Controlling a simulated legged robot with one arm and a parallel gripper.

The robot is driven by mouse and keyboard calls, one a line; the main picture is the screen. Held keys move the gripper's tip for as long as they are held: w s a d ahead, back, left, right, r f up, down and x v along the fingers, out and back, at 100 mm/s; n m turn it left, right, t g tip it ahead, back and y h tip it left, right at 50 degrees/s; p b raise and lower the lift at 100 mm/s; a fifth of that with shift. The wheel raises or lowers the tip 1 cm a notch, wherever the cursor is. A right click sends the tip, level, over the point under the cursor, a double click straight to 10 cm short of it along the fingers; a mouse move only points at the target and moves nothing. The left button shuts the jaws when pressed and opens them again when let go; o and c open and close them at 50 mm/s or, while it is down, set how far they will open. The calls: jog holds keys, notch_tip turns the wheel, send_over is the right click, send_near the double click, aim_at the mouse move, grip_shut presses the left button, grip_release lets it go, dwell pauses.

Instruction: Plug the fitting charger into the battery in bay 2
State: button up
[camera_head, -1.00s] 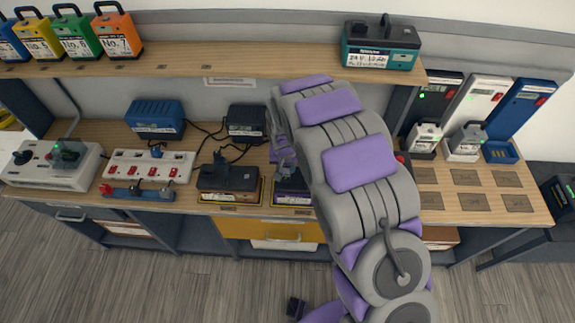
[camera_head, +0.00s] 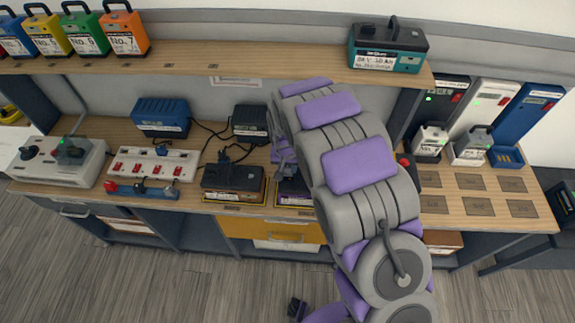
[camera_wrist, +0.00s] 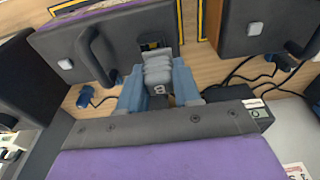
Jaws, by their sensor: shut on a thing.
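My gripper (camera_wrist: 158,84) is shut on a grey plug (camera_wrist: 157,73) with a pale mark, between its two blue-grey fingers. The plug points at a dark socket with yellow inside (camera_wrist: 152,45) on the edge of a dark battery (camera_wrist: 120,24). I cannot tell whether plug and socket touch. The battery has a handle, a white button and a purple label; in the head view it (camera_head: 294,192) is partly hidden by my arm. My gripper (camera_head: 283,160) is at its back there. The bay number is unreadable. A black charger (camera_head: 250,120) stands behind.
A second dark battery (camera_head: 233,180) stands left, with cables behind it; it also shows in the wrist view (camera_wrist: 252,25). A blue charger (camera_head: 161,117), a white power strip (camera_head: 152,163) and a grey device (camera_head: 60,160) are further left. A blue plug (camera_wrist: 85,97) lies near the held one.

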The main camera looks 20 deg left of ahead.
jog(key=shift+d+r, duration=0.1)
jog(key=shift+r, duration=0.05)
jog(key=shift+d+r, duration=0.1)
jog(key=shift+r, duration=0.85)
